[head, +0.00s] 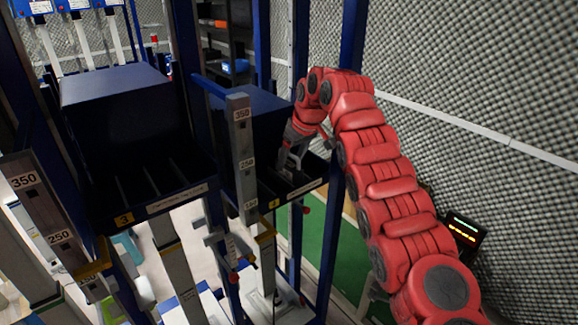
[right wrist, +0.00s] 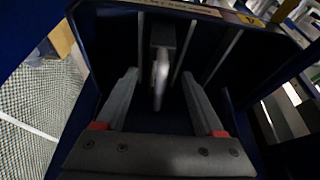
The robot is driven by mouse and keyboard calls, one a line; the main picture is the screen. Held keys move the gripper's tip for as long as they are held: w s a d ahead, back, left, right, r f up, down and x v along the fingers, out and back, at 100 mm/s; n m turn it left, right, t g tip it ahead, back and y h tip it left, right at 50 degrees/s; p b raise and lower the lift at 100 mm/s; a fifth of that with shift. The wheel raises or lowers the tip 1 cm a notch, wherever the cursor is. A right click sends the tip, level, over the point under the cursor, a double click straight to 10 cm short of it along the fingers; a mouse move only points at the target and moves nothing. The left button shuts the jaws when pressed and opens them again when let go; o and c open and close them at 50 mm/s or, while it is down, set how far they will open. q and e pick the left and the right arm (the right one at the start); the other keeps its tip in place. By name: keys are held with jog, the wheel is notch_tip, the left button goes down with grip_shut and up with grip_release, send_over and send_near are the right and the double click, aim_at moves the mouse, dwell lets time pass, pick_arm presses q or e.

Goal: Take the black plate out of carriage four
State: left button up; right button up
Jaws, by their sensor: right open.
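Carriage four (head: 300,190) is a dark bin with a yellow "4" label on its front edge, right of carriage three. My right gripper (head: 287,163) reaches into it from the right. In the right wrist view, the two grey fingers of this open gripper (right wrist: 160,88) point into the bin. A thin upright piece, seen edge-on with a pale grey edge, stands between the fingertips; it looks like the black plate (right wrist: 161,68). Gaps show on both sides of it, so the fingers seem not to touch it. The left gripper is not in view.
Carriage three (head: 130,195), with several slots, stands to the left. A blue post and a scale post (head: 242,150) stand between the carriages. Thin dividers (right wrist: 222,57) run along the bin floor beside the plate. A foam wall (head: 480,90) is on the right.

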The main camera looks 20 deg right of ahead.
jog(key=shift+w+f, duration=0.2)
jog(key=shift+f, duration=0.3)
grip_shut()
jog(key=shift+r, duration=0.1)
dwell(1.0)
